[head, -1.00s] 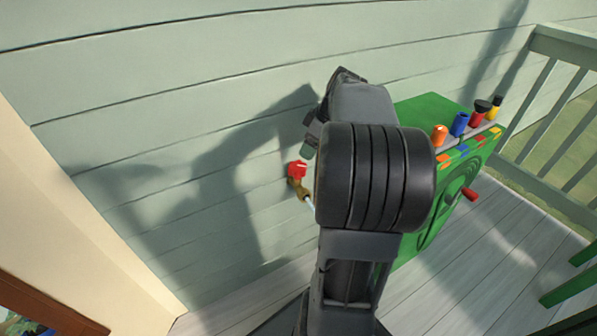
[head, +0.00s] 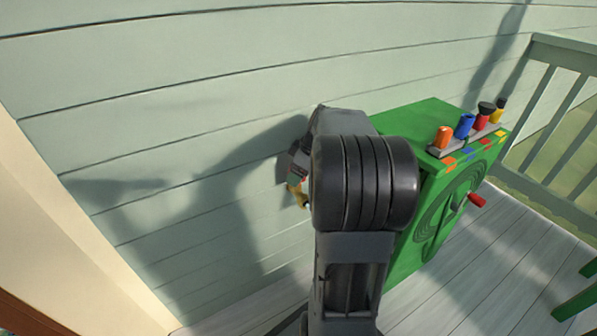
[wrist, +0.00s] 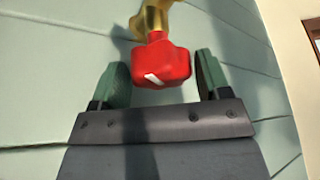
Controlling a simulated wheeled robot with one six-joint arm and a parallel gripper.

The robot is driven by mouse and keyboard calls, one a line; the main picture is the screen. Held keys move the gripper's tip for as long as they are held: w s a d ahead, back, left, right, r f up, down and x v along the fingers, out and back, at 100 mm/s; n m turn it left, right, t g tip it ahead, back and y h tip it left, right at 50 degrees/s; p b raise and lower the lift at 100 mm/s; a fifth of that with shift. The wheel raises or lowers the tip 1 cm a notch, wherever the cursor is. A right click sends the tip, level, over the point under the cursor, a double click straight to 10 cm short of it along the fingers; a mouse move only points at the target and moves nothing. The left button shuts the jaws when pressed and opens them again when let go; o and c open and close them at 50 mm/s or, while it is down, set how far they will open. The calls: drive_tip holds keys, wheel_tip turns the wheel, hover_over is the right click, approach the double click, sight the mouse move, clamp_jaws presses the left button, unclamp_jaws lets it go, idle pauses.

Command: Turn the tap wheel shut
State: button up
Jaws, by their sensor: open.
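The red tap wheel (wrist: 160,66) sits on a brass tap body (wrist: 152,20) against the wall and carries a short white mark. My gripper (wrist: 163,78) is open in the wrist view, one green finger on each side of the wheel, with a gap on both sides. The wheel lies between the fingertips, ahead of the dark palm. In the head view my arm covers most of the tap; a small brass part (head: 299,194) shows left of the arm, next to my gripper (head: 294,174). The wheel is mostly hidden there.
A green box (head: 420,112) with a round spiral front and a red handle (head: 476,198) stands right of my arm. Orange, blue, red and yellow cylinders stand on its top. A railing (head: 560,100) is at the right. Deck boards are clear in front.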

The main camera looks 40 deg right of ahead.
drive_tip(key=shift+c, duration=0.4)
drive_tip(key=c, duration=0.6)
drive_tip(key=shift+o, duration=0.2)
drive_tip(key=m+h+p, duration=0.1)
drive_tip(key=m, duration=0.1)
drive_tip(key=m+h+p, duration=0.1)
drive_tip(key=m, duration=0.2)
drive_tip(key=shift+a+r+m+t, duration=0.15)
drive_tip(key=shift+r+m+t, duration=0.05)
drive_tip(key=shift+m+t, duration=0.1)
drive_tip(key=m+h+p, duration=0.1)
drive_tip(key=m+p, duration=0.2)
drive_tip(key=shift+m, duration=0.3)
drive_tip(key=shift+f+m+h+p, duration=0.1)
drive_tip(key=shift+m+h+p, duration=0.3)
drive_tip(key=shift+m+p, duration=0.15)
drive_tip(key=shift+f+m, duration=0.1)
drive_tip(key=shift+m, duration=0.15)
